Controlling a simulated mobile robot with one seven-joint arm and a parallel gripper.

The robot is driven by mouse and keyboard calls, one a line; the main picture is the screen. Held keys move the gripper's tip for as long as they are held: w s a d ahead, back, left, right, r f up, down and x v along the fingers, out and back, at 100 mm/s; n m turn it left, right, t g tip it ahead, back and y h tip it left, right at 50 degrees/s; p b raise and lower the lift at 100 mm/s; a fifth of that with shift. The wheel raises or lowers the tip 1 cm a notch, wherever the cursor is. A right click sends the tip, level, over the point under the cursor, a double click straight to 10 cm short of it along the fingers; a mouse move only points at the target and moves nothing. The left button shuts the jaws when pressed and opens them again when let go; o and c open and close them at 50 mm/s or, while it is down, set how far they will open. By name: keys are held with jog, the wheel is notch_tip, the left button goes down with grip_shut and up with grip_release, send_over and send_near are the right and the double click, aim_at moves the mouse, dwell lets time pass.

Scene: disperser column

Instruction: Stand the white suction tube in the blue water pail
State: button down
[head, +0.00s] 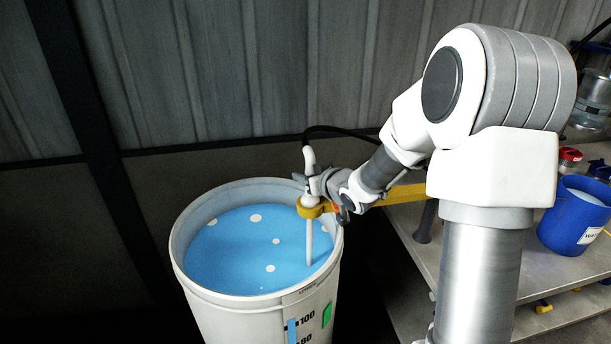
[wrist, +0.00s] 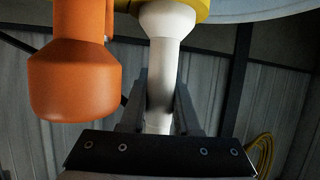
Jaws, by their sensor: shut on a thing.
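The white suction tube (head: 309,240) stands upright in the white drum (head: 192,270), its lower end at the blue liquid. A yellow holder (head: 311,210) surrounds the tube above the liquid. My gripper (head: 316,184) is shut on the tube's upper part, just above the holder. In the wrist view the tube (wrist: 172,65) runs between the fingers of my gripper (wrist: 158,115), with the yellow holder (wrist: 195,10) at the top edge. The blue water pail (head: 567,228) stands on the bench at the right, holding pale liquid. The tube's submerged end is hidden.
A black hose (head: 345,129) leads from the tube's top. A yellow arm (head: 405,193) reaches from the bench to the holder. An orange part (wrist: 75,85) hangs close beside the tube. A red-topped item (head: 569,156) stands behind the pail on the grey bench (head: 545,265).

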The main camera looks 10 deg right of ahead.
aim_at(306, 150)
jog(key=shift+r, duration=0.2)
jog(key=shift+r+p, duration=3)
jog(key=shift+r, duration=0.3)
jog(key=shift+r+p, duration=3)
jog(key=shift+r, duration=0.4)
notch_tip(306, 150, up, 7)
jog(key=p, duration=0.6)
jog(key=shift+f, duration=0.15)
